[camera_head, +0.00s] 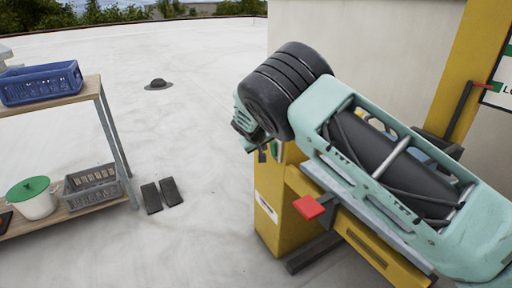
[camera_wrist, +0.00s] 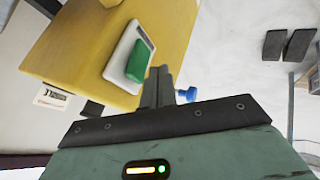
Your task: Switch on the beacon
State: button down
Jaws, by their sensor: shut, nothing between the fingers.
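A green rocker or button (camera_wrist: 141,61) sits on a white plate on the top of a yellow housing (camera_wrist: 85,35) in the wrist view. My gripper (camera_wrist: 160,74) is shut and empty, its dark fingertips just beside the green part's right end. I cannot tell whether they touch it. A blue knob (camera_wrist: 187,94) shows just right of the fingers, partly behind my gripper. In the head view my arm covers much of the yellow housing (camera_head: 285,215), and the green part is hidden there. No lamp that is clearly the beacon is in view.
A red block (camera_head: 309,207) sticks out from the yellow housing. A shelf (camera_head: 97,88) at left bears a blue crate (camera_head: 42,82), a grey crate (camera_head: 92,187) and a green-lidded pot (camera_head: 33,198). Two dark pads (camera_head: 161,194) lie on the roof. Open roof lies between.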

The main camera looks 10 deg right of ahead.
aim_at(271, 144)
jog(key=shift+w+d+r, duration=0.1)
jog(key=shift+w+d, duration=0.15)
jog(key=shift+d, duration=0.6)
jog(key=shift+w+d+r+g+y+p, duration=0.15)
jog(key=shift+d+r+g+y+p, duration=0.15)
jog(key=shift+d+y+p, duration=0.35)
jog(key=shift+a+f, duration=0.15)
jog(key=shift+a, duration=0.05)
jog(key=shift+r+p, duration=0.4)
jog(key=shift+r, duration=0.35)
